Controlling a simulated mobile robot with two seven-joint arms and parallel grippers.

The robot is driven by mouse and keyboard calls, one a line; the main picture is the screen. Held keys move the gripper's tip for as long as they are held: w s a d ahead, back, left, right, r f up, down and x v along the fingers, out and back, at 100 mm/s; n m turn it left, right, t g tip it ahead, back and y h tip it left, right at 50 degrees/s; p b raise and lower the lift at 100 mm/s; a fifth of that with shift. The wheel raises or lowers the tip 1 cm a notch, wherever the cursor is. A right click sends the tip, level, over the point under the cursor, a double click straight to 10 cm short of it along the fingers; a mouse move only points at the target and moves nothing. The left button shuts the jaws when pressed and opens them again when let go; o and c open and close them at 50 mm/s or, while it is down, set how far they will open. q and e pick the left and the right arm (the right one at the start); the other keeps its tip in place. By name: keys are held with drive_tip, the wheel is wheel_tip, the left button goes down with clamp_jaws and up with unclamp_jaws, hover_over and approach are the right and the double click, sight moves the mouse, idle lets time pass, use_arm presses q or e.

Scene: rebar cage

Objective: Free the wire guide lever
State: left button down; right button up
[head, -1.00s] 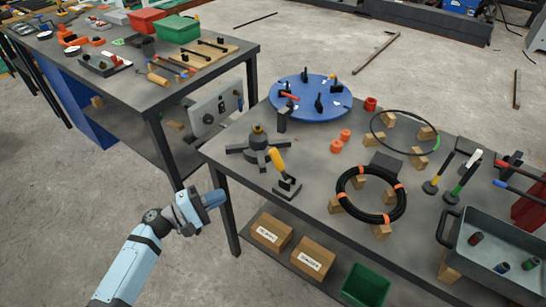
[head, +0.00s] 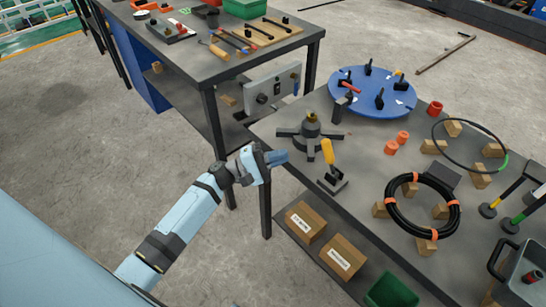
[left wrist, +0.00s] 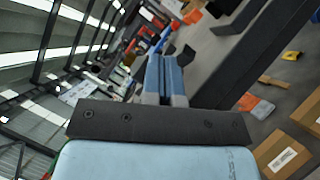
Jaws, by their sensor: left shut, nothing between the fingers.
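A lever with a yellow handle (head: 328,152) stands tilted on a dark base (head: 332,181) near the left front edge of the grey table; it looks like the wire guide lever, though no label shows. My right gripper is not in view.
A blue round plate (head: 372,95) with several black clamps stands behind. A black coil with orange bands (head: 392,216) rests on wooden blocks to the right. Cardboard boxes (head: 305,221) and a green bin (head: 392,290) sit on the lower shelf. Another workbench (head: 215,62) stands at the upper left.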

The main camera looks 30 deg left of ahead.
sight(330, 158)
use_arm(q)
drive_tip(key=x, duration=0.5)
drive_tip(key=shift+w+d+r+p, duration=0.15)
drive_tip(key=shift+d+r+p, duration=0.15)
drive_tip(key=shift+p, duration=0.05)
drive_tip(key=shift+s+d+r+p, duration=0.15)
drive_tip(key=shift+d+r, duration=0.1)
drive_tip(key=shift+d, duration=0.25)
drive_tip(key=shift+s+d+r+p, duration=0.15)
drive_tip(key=shift+d+r, duration=0.1)
drive_tip(key=shift+d, duration=0.25)
drive_tip(key=shift+d+r, duration=0.2)
drive_tip(key=shift+d, duration=0.35)
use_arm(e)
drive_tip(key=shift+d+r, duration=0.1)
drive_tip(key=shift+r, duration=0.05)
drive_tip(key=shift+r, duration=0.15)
use_arm(q)
drive_tip(key=shift+r, duration=0.1)
